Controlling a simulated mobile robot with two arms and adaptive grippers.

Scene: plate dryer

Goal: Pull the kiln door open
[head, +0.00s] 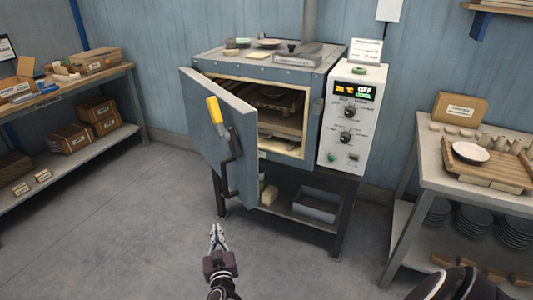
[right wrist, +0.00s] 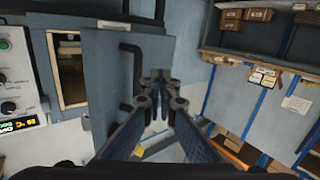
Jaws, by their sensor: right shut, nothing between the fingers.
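The kiln (head: 190,160) stands against the back wall, with its grey door (head: 205,125) swung partly open at the left and the lit chamber (head: 275,110) showing behind it. A dark bar handle (head: 229,178) and a yellow-gripped lever (head: 214,110) are on the door's outer face. My right gripper (head: 217,238) is shut and empty, in front of and below the door, apart from the handle in the head view. In the right wrist view the door (right wrist: 100,62) and handle (right wrist: 131,75) lie just left of the fingertips (right wrist: 159,90). My left gripper is not in view.
A control box (head: 352,120) is fixed at the kiln's right. A shelf bench (head: 130,75) with cartons stands at the left. A grey table (head: 480,195) with a tray stands at the right. The floor (head: 120,230) at the front left is clear.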

